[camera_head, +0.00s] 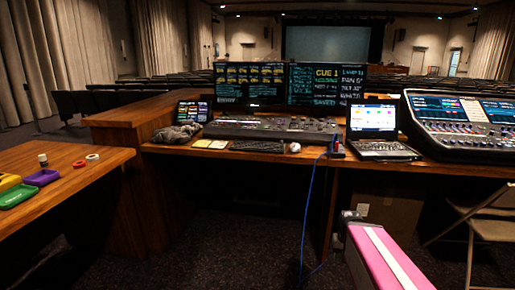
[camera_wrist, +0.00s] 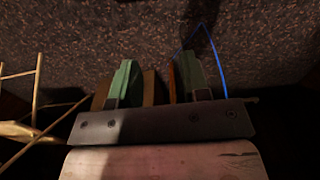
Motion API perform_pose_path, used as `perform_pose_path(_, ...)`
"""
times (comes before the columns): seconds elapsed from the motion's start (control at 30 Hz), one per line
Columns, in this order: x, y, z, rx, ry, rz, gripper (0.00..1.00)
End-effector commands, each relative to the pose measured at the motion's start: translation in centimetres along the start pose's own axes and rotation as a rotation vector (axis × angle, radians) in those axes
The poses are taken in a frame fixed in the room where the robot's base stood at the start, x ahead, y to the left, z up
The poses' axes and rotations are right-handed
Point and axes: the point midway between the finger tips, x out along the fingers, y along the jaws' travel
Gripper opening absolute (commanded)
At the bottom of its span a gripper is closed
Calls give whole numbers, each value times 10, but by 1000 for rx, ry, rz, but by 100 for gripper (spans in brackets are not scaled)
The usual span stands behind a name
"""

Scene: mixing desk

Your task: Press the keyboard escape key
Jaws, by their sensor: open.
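A dark keyboard (camera_head: 257,146) lies near the front edge of the wooden desk, in front of the lighting console. Its single keys, the escape key among them, are too small to tell apart. My gripper shows in the wrist view (camera_wrist: 156,68), with two green fingers apart and nothing between them. It points down over dark carpet, and the keyboard is out of that view. In the head view my pink arm is at the lower right, below and in front of the desk, well apart from the keyboard.
A white mouse (camera_head: 295,147) is right of the keyboard, yellow notes (camera_head: 210,144) left. The console (camera_head: 270,129), a laptop (camera_head: 374,131) and a large mixer (camera_head: 465,120) fill the desk. A blue cable (camera_head: 307,205) hangs down. A folding chair (camera_head: 490,225) stands right. Open carpet lies in front.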

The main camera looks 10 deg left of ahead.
Motion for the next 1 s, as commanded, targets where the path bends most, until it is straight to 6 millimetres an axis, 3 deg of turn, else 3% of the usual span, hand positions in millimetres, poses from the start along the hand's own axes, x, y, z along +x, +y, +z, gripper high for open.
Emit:
perform_pose_path(0.03,0,0,0,0,0,0,33)
perform_pose_path(0.13,0,0,0,0,0,0,0)
perform_pose_path(1.0,0,0,0,0,0,0,0)
